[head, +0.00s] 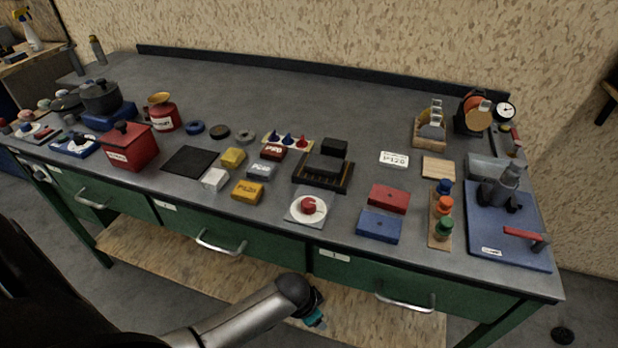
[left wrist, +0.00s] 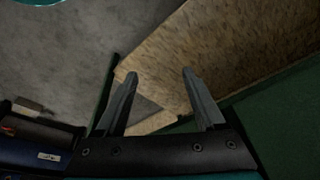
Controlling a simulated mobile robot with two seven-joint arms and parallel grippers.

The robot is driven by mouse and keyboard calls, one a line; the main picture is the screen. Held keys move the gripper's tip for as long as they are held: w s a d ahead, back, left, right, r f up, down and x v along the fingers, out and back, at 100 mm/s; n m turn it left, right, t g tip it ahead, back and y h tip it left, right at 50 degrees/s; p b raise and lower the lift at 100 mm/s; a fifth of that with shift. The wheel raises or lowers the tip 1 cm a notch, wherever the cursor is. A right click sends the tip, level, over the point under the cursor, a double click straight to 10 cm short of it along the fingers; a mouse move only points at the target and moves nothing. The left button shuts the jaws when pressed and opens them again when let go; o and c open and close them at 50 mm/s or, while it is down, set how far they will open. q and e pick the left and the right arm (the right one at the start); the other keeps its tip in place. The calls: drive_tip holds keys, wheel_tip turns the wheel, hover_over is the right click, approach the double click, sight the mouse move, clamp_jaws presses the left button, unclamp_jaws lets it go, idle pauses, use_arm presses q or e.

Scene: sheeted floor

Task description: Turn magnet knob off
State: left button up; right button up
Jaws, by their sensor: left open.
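A red knob (head: 309,205) sits on a round white disc on a square grey plate (head: 325,221), near the front edge of the bench. Which way the knob is turned is too small to tell. My left gripper shows only partly in the head view (head: 314,310), low in front of the bench and well apart from the knob. In the left wrist view its two fingers (left wrist: 160,74) are spread with nothing between them. The knob does not show in that view. My right gripper is not in view.
The grey bench top (head: 370,103) is crowded along its front with colored blocks, a black slotted rack (head: 323,173) and a blue plate with a red handle (head: 482,242). Green drawers with metal handles (head: 405,303) face me. A wooden lower shelf (head: 160,250) lies below.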

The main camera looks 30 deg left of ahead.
use_arm(q)
drive_tip(key=w+d+r+m+p, duration=0.1)
drive_tip(key=w+d+r+p, duration=0.1)
drive_tip(key=r, duration=0.6)
drive_tip(key=w+d+r+m+p, duration=0.1)
drive_tip(key=w+r+m, duration=0.15)
drive_tip(key=r, duration=0.45)
wheel_tip(320, 180, up, 23)
drive_tip(key=m+g+p, duration=0.3)
drive_tip(key=m+p, duration=0.1)
drive_tip(key=m, duration=0.1)
hover_over(308, 202)
drive_tip(key=shift+y, duration=0.4)
wheel_tip(308, 202, down, 14)
drive_tip(key=shift+f+b, duration=0.15)
drive_tip(key=shift+b, duration=0.95)
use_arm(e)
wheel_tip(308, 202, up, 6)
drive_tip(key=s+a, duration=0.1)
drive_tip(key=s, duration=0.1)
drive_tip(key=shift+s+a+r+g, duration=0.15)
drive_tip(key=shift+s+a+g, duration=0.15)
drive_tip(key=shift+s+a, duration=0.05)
use_arm(q)
clamp_jaws()
